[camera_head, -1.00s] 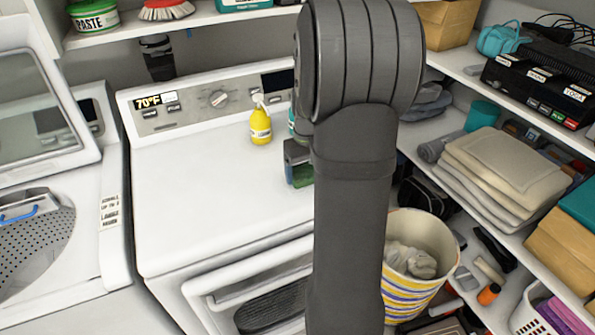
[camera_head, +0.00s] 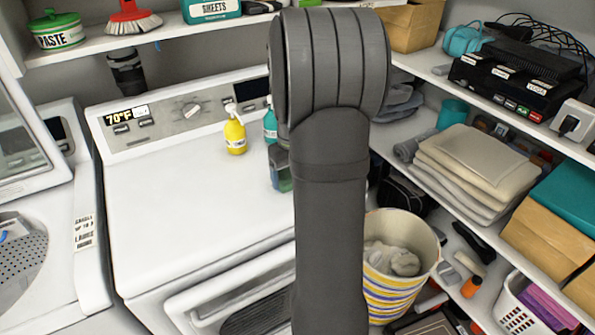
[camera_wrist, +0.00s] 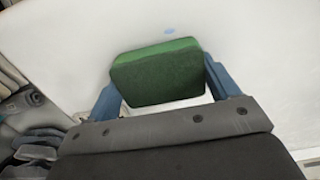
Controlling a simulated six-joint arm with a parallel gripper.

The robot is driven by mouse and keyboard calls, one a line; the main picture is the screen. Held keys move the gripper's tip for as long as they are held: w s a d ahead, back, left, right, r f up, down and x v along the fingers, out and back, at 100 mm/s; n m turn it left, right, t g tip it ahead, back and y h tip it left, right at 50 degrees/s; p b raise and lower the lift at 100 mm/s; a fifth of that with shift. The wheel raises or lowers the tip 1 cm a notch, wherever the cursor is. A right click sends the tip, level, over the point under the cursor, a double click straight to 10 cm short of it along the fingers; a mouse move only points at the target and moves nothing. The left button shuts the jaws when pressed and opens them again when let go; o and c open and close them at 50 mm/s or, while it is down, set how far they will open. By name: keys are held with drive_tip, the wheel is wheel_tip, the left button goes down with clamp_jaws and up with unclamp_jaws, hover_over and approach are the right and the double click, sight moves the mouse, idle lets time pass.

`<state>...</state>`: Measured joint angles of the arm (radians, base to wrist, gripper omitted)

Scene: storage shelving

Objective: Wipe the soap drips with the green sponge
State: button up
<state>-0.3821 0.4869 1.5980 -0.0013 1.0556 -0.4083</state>
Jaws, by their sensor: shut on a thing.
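The green sponge (camera_wrist: 157,72) is between the two blue fingers of my gripper (camera_wrist: 163,84) in the wrist view, and the gripper is shut on it. In the head view my gripper (camera_head: 280,172) is over the right side of the white machine top (camera_head: 190,190), partly hidden by my arm. I cannot tell whether the sponge touches the surface. No drips can be made out in the head view.
A yellow pump bottle (camera_head: 235,136) and a teal bottle (camera_head: 270,124) stand at the back of the top, the teal one close to my gripper. A striped basket (camera_head: 390,290) and a loaded shelf (camera_head: 400,160) are to the right. The top's left and middle are clear.

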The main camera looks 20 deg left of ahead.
sight(267, 192)
drive_tip(key=shift+s+a, duration=2.6)
drive_tip(key=shift+s, duration=0.05)
drive_tip(key=w+d, duration=0.3)
drive_tip(key=shift+w+d, duration=0.2)
drive_tip(key=shift+w+d+r, duration=0.15)
drive_tip(key=shift+w+d, duration=0.6)
drive_tip(key=shift+w, duration=0.05)
drive_tip(key=shift+w+d, duration=0.55)
drive_tip(key=shift+d, duration=0.05)
drive_tip(key=shift+w+d+f, duration=0.2)
drive_tip(key=shift+w+d, duration=0.05)
drive_tip(key=shift+w+d+r, duration=0.15)
drive_tip(key=shift+w+d, duration=0.1)
drive_tip(key=shift+s+a, duration=3.55)
drive_tip(key=shift+a, duration=0.05)
wheel_tip(267, 192, up, 8)
